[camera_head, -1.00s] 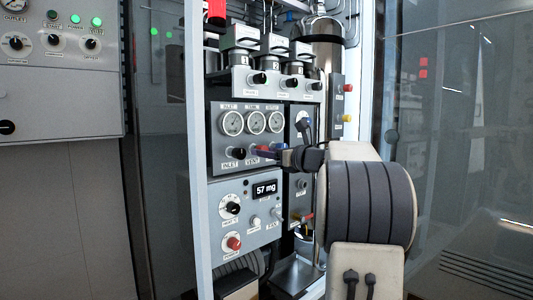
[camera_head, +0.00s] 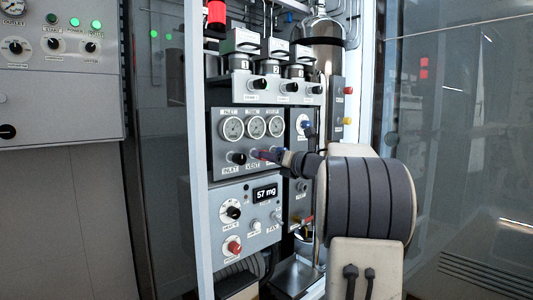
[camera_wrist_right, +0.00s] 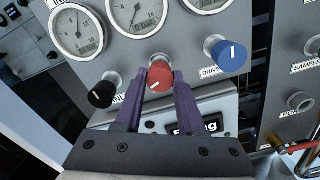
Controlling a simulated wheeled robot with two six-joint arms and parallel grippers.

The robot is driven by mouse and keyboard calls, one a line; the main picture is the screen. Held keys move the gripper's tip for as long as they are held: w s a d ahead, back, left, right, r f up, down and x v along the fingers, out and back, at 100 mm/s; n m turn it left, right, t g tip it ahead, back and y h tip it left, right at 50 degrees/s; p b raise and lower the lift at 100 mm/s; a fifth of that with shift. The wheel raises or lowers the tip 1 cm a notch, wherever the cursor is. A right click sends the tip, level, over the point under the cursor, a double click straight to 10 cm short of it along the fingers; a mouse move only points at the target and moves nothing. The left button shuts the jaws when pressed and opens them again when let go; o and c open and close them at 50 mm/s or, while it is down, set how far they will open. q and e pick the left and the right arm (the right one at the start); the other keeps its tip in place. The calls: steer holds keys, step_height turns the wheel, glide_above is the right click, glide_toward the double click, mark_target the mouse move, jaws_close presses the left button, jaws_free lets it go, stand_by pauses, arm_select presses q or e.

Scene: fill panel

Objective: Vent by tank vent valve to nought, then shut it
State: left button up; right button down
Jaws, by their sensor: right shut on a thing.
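The tank vent valve is a red knob (camera_wrist_right: 159,78) in the lower row of the gauge panel, with a white pointer mark on its face. In the head view its label reads VENT, and the knob is partly covered by my fingers. My right gripper (camera_wrist_right: 158,92) is shut on the red knob, one purple finger on each side; it also shows in the head view (camera_head: 275,155). The tank gauge (camera_head: 255,127) is the middle one of three; in the right wrist view (camera_wrist_right: 134,12) it is cut off at the top, with its needle toward the lower left. My left gripper is out of view.
A black inlet knob (camera_wrist_right: 101,95) stands close left of my fingers and a blue knob (camera_wrist_right: 231,55) close right. Below is a panel with a display (camera_head: 265,191) reading 57 mg. A white frame post (camera_head: 198,150) borders the panels on the left.

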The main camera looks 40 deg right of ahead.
steer(key=shift+r+m+p, duration=0.15)
steer(key=shift+m+p, duration=9.2)
steer(key=shift+m, duration=1.75)
steer(key=c, duration=0.5)
jaws_free()
steer(key=shift+s, duration=0.1)
